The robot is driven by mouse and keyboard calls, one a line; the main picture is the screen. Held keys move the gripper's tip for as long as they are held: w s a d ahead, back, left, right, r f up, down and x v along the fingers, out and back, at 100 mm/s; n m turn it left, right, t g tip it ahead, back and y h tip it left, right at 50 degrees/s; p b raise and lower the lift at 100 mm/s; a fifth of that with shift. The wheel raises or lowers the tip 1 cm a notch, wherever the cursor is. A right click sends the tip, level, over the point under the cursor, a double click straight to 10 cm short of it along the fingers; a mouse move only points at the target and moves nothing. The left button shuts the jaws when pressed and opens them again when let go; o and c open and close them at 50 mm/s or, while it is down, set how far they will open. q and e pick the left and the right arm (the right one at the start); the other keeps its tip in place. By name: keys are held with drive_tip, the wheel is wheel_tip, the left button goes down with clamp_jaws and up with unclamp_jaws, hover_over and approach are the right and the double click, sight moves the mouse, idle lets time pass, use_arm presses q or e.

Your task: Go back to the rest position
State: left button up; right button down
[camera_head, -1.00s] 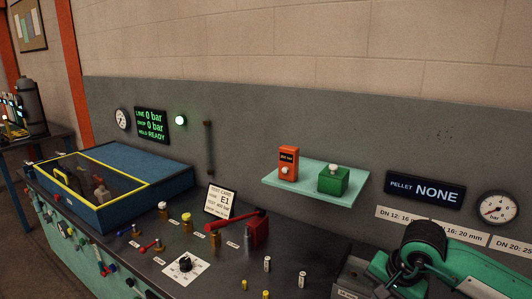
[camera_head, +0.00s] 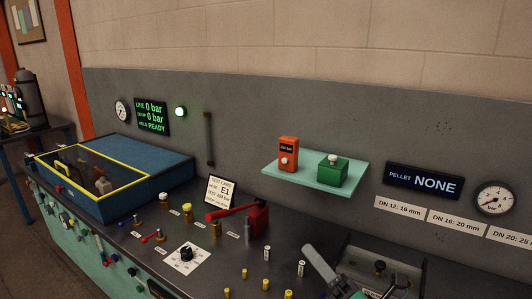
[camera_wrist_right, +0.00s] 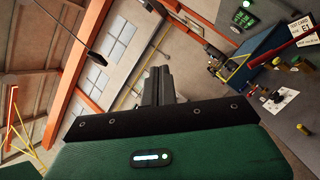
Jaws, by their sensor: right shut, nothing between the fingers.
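My right gripper (camera_head: 311,254) shows at the bottom right of the head view as a grey shape pointing up and left, in front of the bench. Part of my green wrist shows at the lower edge. In the right wrist view the gripper (camera_wrist_right: 157,76) has its two dark fingers together, with nothing between them. It points into open air, towards the far wall and ceiling beams. My left gripper is in neither view.
The bench holds a blue case (camera_head: 160,158) with a yellow-edged lid, a red lever (camera_head: 257,218), a test card (camera_head: 221,191) and several small fittings. Above is a pale green shelf (camera_head: 312,174) with an orange and a green box. The PELLET display (camera_head: 424,182) reads NONE.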

drive_tip(key=s+d+f+m+g+h, duration=0.2)
drive_tip(key=d+f+m+h, duration=0.6)
drive_tip(key=f+m, duration=0.4)
drive_tip(key=s+d+f+m+g+h, duration=0.15)
drive_tip(key=d+f+m+h, duration=0.45)
drive_tip(key=f+m+h, duration=0.6)
drive_tip(key=s+f+m+g+y, duration=0.2)
drive_tip(key=s+f+m+g, duration=0.25)
drive_tip(key=s, duration=0.45)
drive_tip(key=s+f+m+g+y, duration=0.1)
drive_tip(key=s+f+m+g, duration=0.4)
drive_tip(key=s, duration=0.4)
wheel_tip(320, 180, down, 31)
drive_tip(key=n+g, duration=0.1)
drive_tip(key=g, duration=0.1)
drive_tip(key=s+d+f, duration=0.1)
drive_tip(key=s+f, duration=0.9)
drive_tip(key=s+d+f, duration=0.2)
drive_tip(key=s+f, duration=0.8)
drive_tip(key=shift+d+f+g, duration=0.25)
drive_tip(key=shift+f+g, duration=0.05)
drive_tip(key=shift+g, duration=0.1)
